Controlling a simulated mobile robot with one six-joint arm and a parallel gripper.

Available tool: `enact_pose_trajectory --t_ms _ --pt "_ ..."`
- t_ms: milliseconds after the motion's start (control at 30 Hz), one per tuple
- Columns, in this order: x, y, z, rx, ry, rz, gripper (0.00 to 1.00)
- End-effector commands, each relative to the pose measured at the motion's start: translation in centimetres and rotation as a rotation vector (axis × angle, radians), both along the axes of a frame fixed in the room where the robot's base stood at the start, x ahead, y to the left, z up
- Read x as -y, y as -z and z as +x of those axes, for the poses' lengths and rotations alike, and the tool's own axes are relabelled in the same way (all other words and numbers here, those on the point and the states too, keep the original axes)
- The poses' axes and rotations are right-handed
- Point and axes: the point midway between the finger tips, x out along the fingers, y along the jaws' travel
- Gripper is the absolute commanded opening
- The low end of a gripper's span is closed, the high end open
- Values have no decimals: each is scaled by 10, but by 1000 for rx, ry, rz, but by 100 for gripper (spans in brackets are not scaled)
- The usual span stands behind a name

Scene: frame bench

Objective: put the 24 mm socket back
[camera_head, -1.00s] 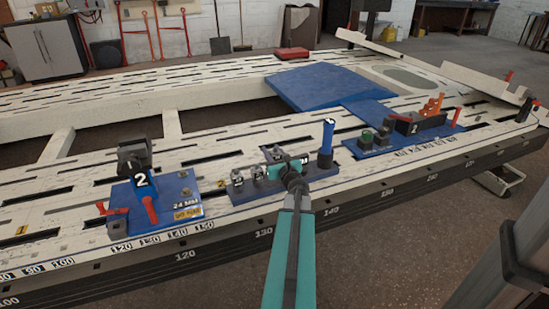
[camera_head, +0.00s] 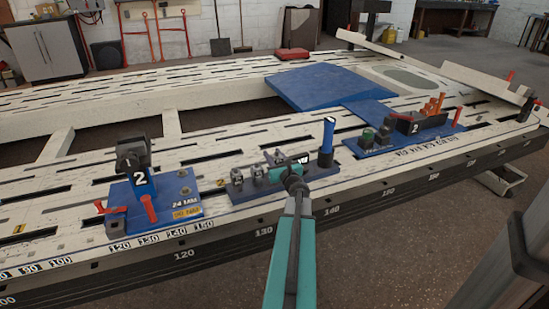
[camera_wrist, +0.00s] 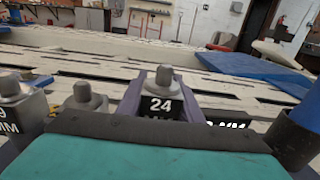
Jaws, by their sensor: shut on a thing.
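My gripper (camera_head: 286,168) is at the blue socket rack (camera_head: 240,193) on the bench, over its middle to right part. It is shut on the 24 mm socket (camera_wrist: 162,103), which stands upright between the fingers in the wrist view with its "24" label facing the camera. A round metal stub shows on its top. Its lower end is hidden by my gripper, so I cannot tell whether it touches the rack. Left of it in the wrist view are a bare-looking socket (camera_wrist: 84,98) and one marked "9 MM" (camera_wrist: 18,110), partly cut off. Part of another "MM" label (camera_wrist: 228,125) shows at right.
A blue post (camera_head: 327,143) stands at the rack's right end, close to my gripper. A blue plate (camera_head: 178,192) with a "24 MM" label and red handles lies left. Another blue tray (camera_head: 372,150) with tools lies right. The bench's front edge is near.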

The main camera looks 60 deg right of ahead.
Motion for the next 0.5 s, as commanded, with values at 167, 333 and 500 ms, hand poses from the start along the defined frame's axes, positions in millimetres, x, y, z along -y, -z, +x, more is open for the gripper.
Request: enact_pose_trajectory --t_ms 167,333,500 --pt "0 0 0 2 0 -1 4" --pt "0 1 0 1 0 -1 4" --pt "0 4 0 1 0 -1 4"
